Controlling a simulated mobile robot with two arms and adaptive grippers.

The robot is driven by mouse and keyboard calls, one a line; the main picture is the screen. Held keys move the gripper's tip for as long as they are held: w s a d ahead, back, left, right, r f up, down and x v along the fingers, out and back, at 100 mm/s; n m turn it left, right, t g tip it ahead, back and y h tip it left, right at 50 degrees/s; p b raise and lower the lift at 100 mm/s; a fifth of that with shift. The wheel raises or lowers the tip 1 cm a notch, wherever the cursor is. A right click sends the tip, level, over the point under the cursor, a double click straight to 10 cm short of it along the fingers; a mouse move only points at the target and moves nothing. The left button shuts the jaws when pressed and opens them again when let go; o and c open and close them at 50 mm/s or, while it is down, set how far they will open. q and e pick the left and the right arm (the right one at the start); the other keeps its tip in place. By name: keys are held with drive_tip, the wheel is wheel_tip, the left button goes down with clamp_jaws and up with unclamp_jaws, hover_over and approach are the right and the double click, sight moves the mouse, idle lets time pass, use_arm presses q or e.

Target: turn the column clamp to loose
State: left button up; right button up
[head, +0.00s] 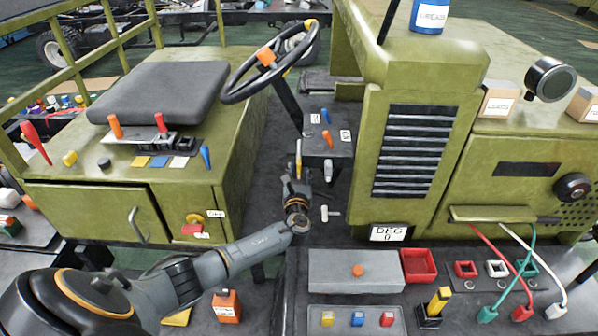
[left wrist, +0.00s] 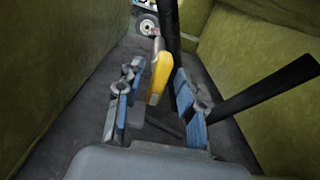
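In the left wrist view the yellow lever (left wrist: 160,74) stands nearly upright, slightly tilted, in front of a black post. My left gripper (head: 298,176) reaches up to it from below. In the left wrist view its blue-padded fingers (left wrist: 153,98) are apart, one on each side of the lever's lower end. A gap shows on both sides, so it is not gripped. I cannot read any clamp marking. My right gripper is not in view.
The steering wheel (head: 270,62) is above the column. A dark pedestal (head: 328,145) with blue and orange levers stands close on the right. The green seat box (head: 120,195) and grille housing (head: 415,150) wall in the narrow gap. A black bar (left wrist: 262,88) slants in from the right.

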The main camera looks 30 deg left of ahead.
use_arm(q)
clamp_jaws()
drive_tip(key=n+b, duration=0.3)
drive_tip(key=shift+s+f+n+b, duration=0.1)
drive_tip(key=shift+f+n+b, duration=0.2)
drive_tip(key=shift+s+a+f+n+b, duration=0.1)
drive_tip(key=shift+n+b, duration=2.7)
drive_tip(key=shift+n, duration=0.75)
drive_tip(key=shift+a+n+b, duration=0.1)
drive_tip(key=shift+n+b, duration=2.7)
drive_tip(key=shift+n, duration=0.75)
